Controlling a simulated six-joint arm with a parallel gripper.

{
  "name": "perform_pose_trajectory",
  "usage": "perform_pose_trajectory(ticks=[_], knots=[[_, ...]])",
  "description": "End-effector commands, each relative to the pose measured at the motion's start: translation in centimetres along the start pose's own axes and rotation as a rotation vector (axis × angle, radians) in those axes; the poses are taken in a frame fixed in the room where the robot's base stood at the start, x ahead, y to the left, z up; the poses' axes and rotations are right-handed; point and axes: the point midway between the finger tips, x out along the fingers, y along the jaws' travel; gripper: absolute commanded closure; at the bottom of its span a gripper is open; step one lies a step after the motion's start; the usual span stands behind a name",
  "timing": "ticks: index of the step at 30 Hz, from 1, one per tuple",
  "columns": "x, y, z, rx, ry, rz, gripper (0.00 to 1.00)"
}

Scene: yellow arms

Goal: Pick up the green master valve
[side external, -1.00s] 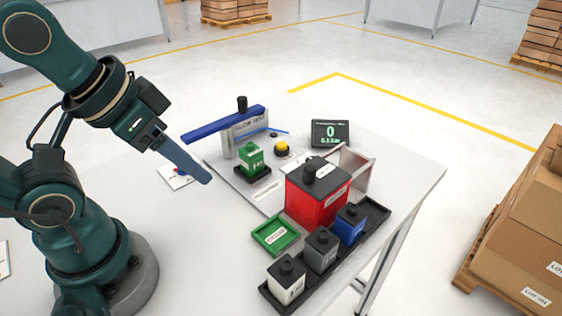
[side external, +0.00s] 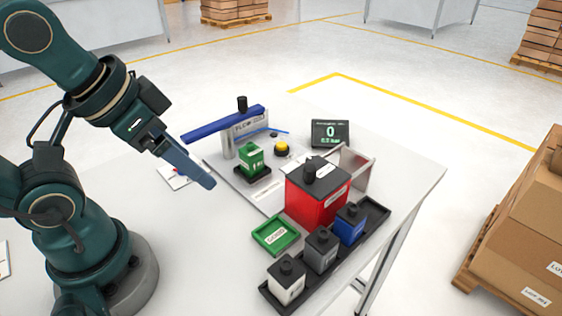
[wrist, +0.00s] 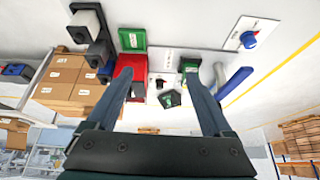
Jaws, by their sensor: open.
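The green valve block (side external: 251,160) sits upright on a small black base on the light panel in the side view. In the wrist view its green top (wrist: 189,67) shows beside the right finger, partly hidden by it. My gripper (side external: 207,182) is in the air to the left of the valve, apart from it. In the wrist view my gripper (wrist: 158,82) has its two fingers wide apart with nothing between them held. A flat green tray (side external: 275,235) with a label lies in front of the red block; it also shows in the wrist view (wrist: 132,38).
A blue bar (side external: 225,123) stands over the panel behind the valve. A yellow button (side external: 281,149) and a display (side external: 330,134) are to its right. A large red block (side external: 318,200) and a black rack (side external: 375,212) with white, grey and blue blocks stand at the front right.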

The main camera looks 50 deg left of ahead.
Motion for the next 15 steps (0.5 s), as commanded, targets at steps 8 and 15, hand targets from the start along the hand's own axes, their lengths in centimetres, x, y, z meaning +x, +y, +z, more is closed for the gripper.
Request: perform_pose_trajectory(ticks=[8,15], knots=[[-0.8,-1.0,-5.6,0.059,-0.041,-0.015,0.15],[1.9,-3.1,-10.3,0.071,-0.16,-0.025,0.15]])
